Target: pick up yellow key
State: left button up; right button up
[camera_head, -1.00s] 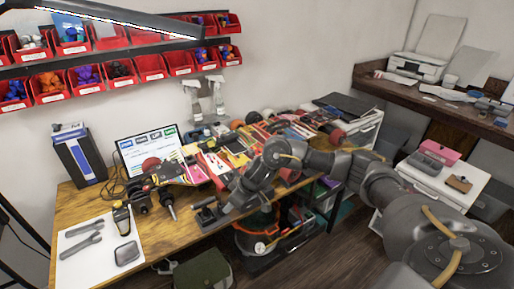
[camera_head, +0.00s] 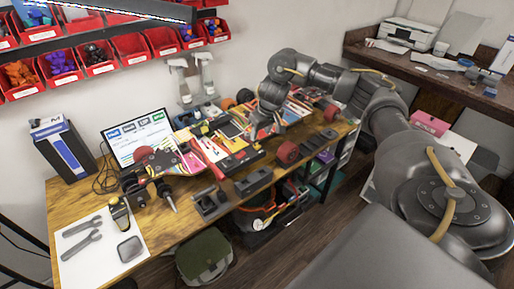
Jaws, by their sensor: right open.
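My right gripper (camera_head: 262,130) points down over the crowded back part of the wooden workbench, among several colourful tools and boards. Its jaws are open, and the tips are partly lost against the clutter. I cannot pick out a yellow key with certainty; small yellow items lie among the tools near the gripper, too small to tell apart. My left gripper is out of view.
A white sheet with two wrenches (camera_head: 83,244) lies at the workbench's (camera_head: 165,232) left end. A laptop (camera_head: 137,138) stands behind. Dark holders (camera_head: 210,204) sit along the front edge. Red bins (camera_head: 60,65) hang on the wall. A green bag (camera_head: 204,255) is below.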

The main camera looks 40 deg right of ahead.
aim_at(258, 141)
jog(key=shift+w+a+f, duration=0.1)
jog(key=shift+w+f, duration=0.55)
jog(key=shift+f, duration=0.15)
jog(key=shift+s+r, duration=0.1)
jog(key=shift+s+a, duration=0.1)
jog(key=shift+s, duration=0.05)
jog(key=x, duration=0.5)
jog(key=shift+s, duration=0.25)
grip_shut()
